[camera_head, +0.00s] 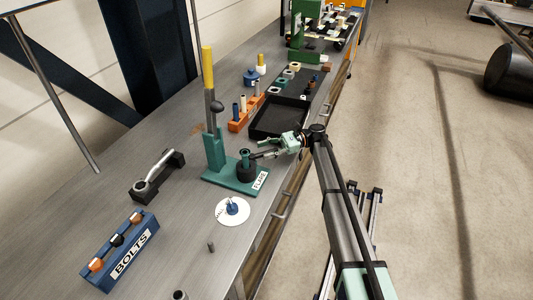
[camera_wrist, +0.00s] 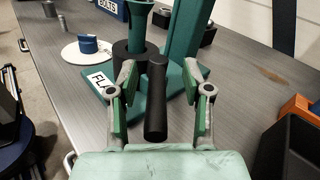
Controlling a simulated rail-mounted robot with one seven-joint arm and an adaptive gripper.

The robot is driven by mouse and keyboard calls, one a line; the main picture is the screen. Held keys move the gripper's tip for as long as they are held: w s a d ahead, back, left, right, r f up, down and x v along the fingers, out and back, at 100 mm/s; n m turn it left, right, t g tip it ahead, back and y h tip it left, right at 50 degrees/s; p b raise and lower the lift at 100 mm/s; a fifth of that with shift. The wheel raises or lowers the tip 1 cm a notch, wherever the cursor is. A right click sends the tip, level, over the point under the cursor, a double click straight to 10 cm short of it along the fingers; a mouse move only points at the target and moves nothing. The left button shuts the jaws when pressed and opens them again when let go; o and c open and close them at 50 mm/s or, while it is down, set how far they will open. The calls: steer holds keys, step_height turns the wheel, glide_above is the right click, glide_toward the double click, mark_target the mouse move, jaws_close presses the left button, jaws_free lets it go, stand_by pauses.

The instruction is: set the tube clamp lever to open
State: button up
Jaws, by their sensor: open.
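The green flaring stand (camera_head: 216,154), labelled FLARE, stands on the bench. A black round clamp body (camera_head: 246,172) sits on its base with a green flared piece (camera_wrist: 138,22) in it. A black cylindrical handle (camera_wrist: 156,112), which looks like the tube clamp lever, sticks out from the clamp toward my wrist camera. My gripper (camera_head: 268,149) is at the clamp's right side. In the wrist view my gripper (camera_wrist: 157,86) is open, with one green-padded finger on each side of the handle. Gaps show on both sides. The lever's pivot is hidden.
A tall yellow-topped lever (camera_head: 208,80) with a black knob rises from the stand. A black tray (camera_head: 278,132) and orange rack (camera_head: 238,126) lie behind. A white disc (camera_head: 232,218), blue BOLTS rack (camera_head: 120,255) and black block with a metal handle (camera_head: 158,180) are nearer.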

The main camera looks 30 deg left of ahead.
step_height(320, 180, up, 8)
steer(key=shift+r, duration=0.1)
stand_by(0.4)
